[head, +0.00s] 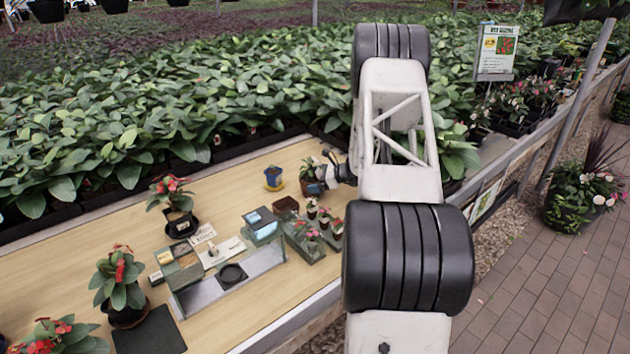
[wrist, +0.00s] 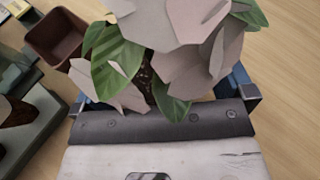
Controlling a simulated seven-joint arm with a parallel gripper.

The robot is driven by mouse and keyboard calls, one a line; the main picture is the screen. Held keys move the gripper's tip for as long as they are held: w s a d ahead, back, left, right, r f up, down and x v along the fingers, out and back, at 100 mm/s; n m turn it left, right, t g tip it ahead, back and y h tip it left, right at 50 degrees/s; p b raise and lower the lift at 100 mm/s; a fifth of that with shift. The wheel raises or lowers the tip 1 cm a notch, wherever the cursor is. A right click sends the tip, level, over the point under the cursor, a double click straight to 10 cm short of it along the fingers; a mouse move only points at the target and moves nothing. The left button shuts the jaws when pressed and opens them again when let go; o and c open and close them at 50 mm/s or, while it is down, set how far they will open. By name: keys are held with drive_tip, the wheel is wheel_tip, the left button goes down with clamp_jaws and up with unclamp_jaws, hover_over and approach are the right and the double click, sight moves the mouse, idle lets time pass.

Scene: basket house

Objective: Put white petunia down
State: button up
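The white petunia (wrist: 160,25) fills the top middle of the wrist view, with broad pale petals and green leaves. Its blue pot (wrist: 236,82) shows at both sides, mostly hidden by foliage and my gripper. In the head view the petunia (head: 308,170) is small, near the back right of the wooden table (head: 120,220). My gripper (head: 328,172) reaches it from the right and appears shut on the pot. The pot is at or just above the tabletop; I cannot tell if it touches.
A small plant in a blue pot with a yellow saucer (head: 273,185) stands just left. An empty brown square pot (head: 286,206) and a tray of small flowers (head: 303,240) are in front. Red-flowered plants (head: 178,200) stand farther left. Bare wood lies between.

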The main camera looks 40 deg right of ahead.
drive_tip(key=shift+r, duration=0.1)
drive_tip(key=shift+s+d+r, duration=0.1)
drive_tip(key=v, duration=1.1)
drive_tip(key=shift+s+d+r, duration=0.2)
drive_tip(key=shift+s, duration=0.05)
drive_tip(key=shift+a, duration=0.1)
idle(0.4)
